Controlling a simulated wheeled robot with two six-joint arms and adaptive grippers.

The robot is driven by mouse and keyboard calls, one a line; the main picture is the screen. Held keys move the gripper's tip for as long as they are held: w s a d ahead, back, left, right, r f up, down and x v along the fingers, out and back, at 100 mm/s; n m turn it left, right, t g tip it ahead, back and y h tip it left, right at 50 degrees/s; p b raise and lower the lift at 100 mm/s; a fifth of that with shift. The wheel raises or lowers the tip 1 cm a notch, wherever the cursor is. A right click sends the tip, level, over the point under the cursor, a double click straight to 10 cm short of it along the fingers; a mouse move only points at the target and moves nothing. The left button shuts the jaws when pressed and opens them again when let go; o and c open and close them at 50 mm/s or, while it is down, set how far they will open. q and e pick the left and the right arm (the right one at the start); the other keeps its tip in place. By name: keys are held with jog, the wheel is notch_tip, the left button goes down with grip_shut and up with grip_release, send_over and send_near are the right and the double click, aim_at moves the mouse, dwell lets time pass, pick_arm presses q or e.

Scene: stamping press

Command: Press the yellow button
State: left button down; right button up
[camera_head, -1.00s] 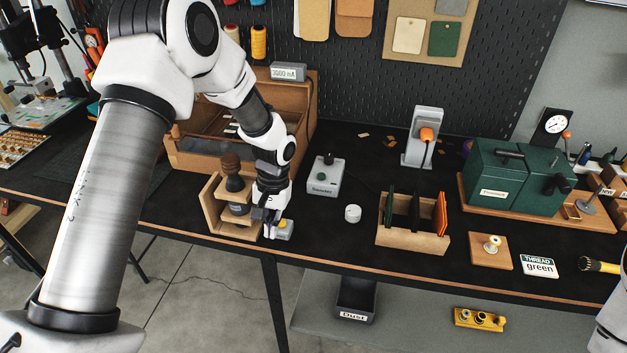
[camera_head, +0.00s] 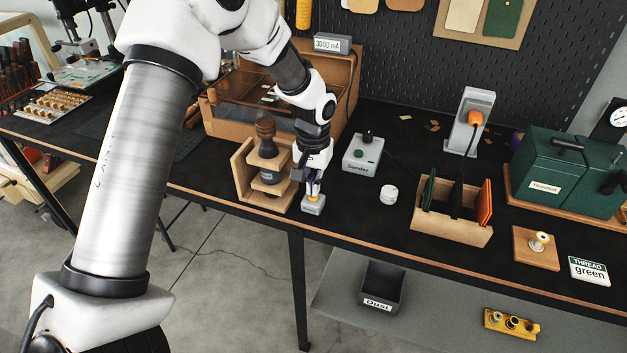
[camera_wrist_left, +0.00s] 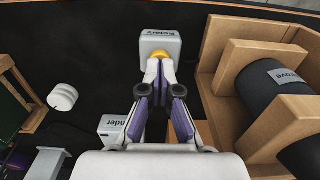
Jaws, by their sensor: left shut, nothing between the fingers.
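The yellow button (camera_wrist_left: 160,54) sits on a small grey box (camera_wrist_left: 159,39) with a dark label that seems to read "Rotary". In the head view the grey box (camera_head: 312,206) stands near the table's front edge. My left gripper (camera_head: 314,192) points down over it, and the button is mostly hidden behind the fingers there. In the left wrist view my left gripper (camera_wrist_left: 161,65) is shut, with its fingertips at the yellow button. They appear to touch it, but I cannot tell whether it is pushed in. My right gripper is not in view.
A wooden stand (camera_head: 245,172) with a dark, wood-topped tool is close left of the gripper. A grey "Sander" box (camera_head: 362,157) and a white round knob (camera_head: 389,194) are to the right. A wooden rack (camera_head: 452,226) stands further right. Open table lies between them.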

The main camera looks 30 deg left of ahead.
pick_arm(q)
jog(key=shift+f, duration=0.1)
jog(key=shift+f, duration=0.5)
jog(key=shift+r, duration=0.2)
jog(key=shift+r+p, duration=0.6)
jog(key=shift+r, duration=1.15)
jog(key=shift+r+p, duration=2.6)
jog(key=shift+r, duration=0.2)
